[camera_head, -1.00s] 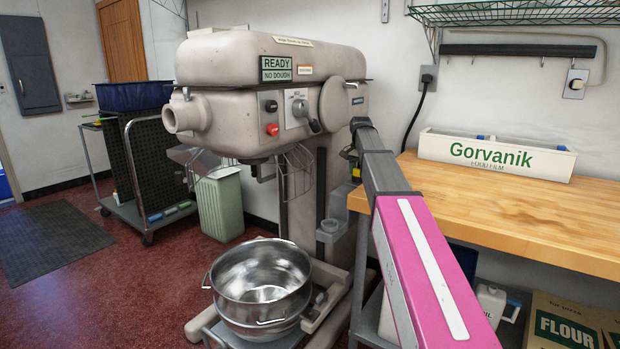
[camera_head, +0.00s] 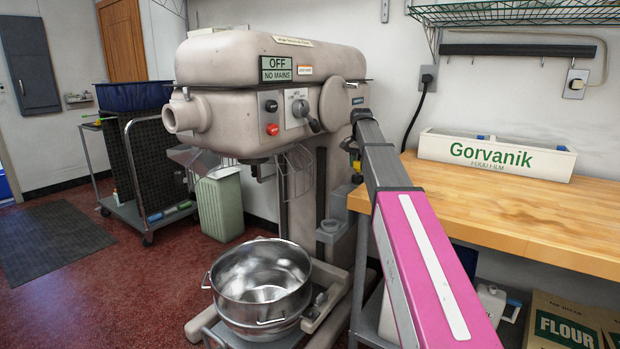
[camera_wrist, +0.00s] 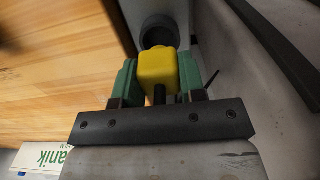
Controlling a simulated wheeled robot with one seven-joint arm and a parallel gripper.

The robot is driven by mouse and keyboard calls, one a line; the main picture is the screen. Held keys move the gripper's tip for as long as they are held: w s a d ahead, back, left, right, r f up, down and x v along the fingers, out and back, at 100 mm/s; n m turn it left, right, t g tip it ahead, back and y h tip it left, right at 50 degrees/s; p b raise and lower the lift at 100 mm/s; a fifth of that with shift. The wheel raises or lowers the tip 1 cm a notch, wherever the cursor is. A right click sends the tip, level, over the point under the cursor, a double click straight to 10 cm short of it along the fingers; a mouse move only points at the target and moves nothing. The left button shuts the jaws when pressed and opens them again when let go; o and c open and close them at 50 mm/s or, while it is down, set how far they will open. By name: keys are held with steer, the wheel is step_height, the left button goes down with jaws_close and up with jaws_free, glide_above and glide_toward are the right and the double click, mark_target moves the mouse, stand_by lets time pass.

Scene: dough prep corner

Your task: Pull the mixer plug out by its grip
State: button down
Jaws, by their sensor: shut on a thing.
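The yellow mixer plug (camera_wrist: 158,68) sits between the green jaws of my gripper (camera_wrist: 157,80) in the wrist view. My gripper is shut on it from both sides. A dark round socket (camera_wrist: 158,27) shows just beyond the plug, which overlaps its near edge; I cannot see the gap's size. In the head view a bit of the yellow plug (camera_head: 356,166) shows beside the mixer column, mostly behind my arm. The mixer (camera_head: 270,100) has a green display (camera_head: 290,69) reading "OFF NO MAINS".
The wooden worktop (camera_head: 510,220) lies right beside the plug, with a white Gorvanik box (camera_head: 496,157) at its back. A steel bowl (camera_head: 262,285) stands below the mixer head. A wall socket with a black cord (camera_head: 428,78) is behind.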

steer(key=shift+r, duration=1.4)
